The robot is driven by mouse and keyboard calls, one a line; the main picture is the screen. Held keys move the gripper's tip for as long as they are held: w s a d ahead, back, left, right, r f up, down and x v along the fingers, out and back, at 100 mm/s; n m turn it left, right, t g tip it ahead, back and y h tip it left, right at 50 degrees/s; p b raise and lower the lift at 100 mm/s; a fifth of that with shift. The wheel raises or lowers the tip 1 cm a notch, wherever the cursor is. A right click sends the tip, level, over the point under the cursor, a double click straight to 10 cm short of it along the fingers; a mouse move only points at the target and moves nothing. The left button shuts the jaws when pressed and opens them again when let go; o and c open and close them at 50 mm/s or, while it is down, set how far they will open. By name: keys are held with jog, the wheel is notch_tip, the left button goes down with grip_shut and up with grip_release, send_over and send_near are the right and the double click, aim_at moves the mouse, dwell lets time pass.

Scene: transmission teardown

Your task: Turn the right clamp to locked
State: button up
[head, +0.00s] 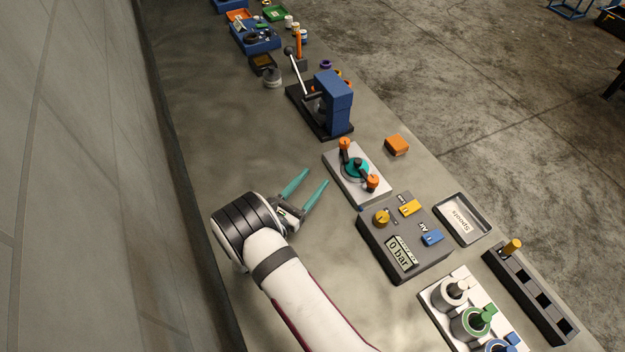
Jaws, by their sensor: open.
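A pale fixture plate (342,172) lies on the bench in the middle of the head view, with a round teal part (351,170) at its centre. An orange-topped clamp (372,182) stands at its lower right end, and a second orange-topped clamp (344,144) at its upper left end. Dark pieces lie by the teal part; which clamp position they show is too small to tell. My gripper (316,178) is open and empty, left of the plate and apart from it. Its two teal fingers point up and right.
A grey control box (410,262) with a "0 bar" display, yellow and blue switches and a knob stands just below the plate. A blue lever press (335,100) stands above. An orange block (397,145) lies right. The bench left of the press is clear.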

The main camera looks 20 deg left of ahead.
jog(key=a+m, duration=0.1)
jog(key=m, duration=0.4)
jog(key=a+f+m+h, duration=0.1)
jog(key=m, duration=0.4)
jog(key=s+a+m, duration=0.1)
jog(key=a+m, duration=0.1)
jog(key=m, duration=0.4)
jog(key=shift+s+a+f+g, duration=0.1)
jog(key=shift+f+g, duration=0.05)
jog(key=shift+g, duration=0.15)
grip_shut()
jog(key=shift+s+a+m+h, duration=0.15)
jog(key=shift+m+h, duration=0.25)
jog(key=shift+m, duration=0.6)
jog(key=shift+f+m, duration=0.1)
jog(key=shift+m, duration=0.3)
send_near(342, 151)
jog(key=w, duration=0.2)
jog(key=w+a, duration=0.1)
jog(key=shift+w+r, duration=0.25)
jog(key=shift+w, duration=0.05)
jog(key=d, duration=0.1)
jog(key=w+d, duration=0.1)
jog(key=d, duration=0.1)
jog(key=shift+w, duration=0.1)
jog(key=shift+w+d, duration=0.1)
jog(key=shift+d, duration=0.1)
